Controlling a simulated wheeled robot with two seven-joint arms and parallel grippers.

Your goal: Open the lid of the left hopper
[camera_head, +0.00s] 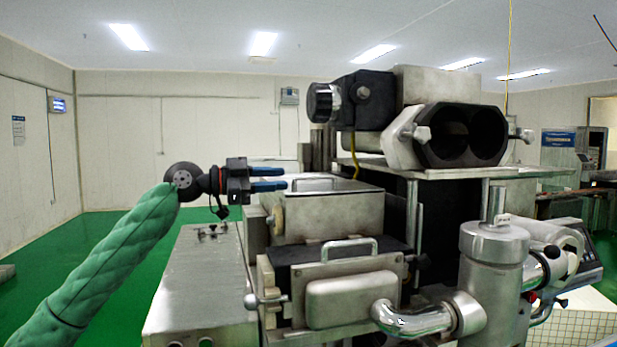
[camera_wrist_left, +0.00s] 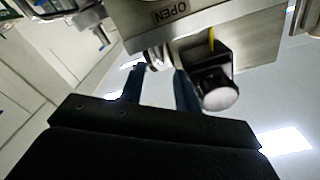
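A metal hopper (camera_head: 335,215) stands on the encrusting machine, left of its centre. Whether a finger touches the handle cannot be told. My right gripper is not in view.
A second handled box (camera_head: 350,300) sits in front, with a curved pipe (camera_head: 412,318) beside it. The machine's black twin-opening head (camera_head: 465,135) rises at the upper right. A metal cabinet (camera_head: 200,275) stands below my left gripper. Space at the left is clear.

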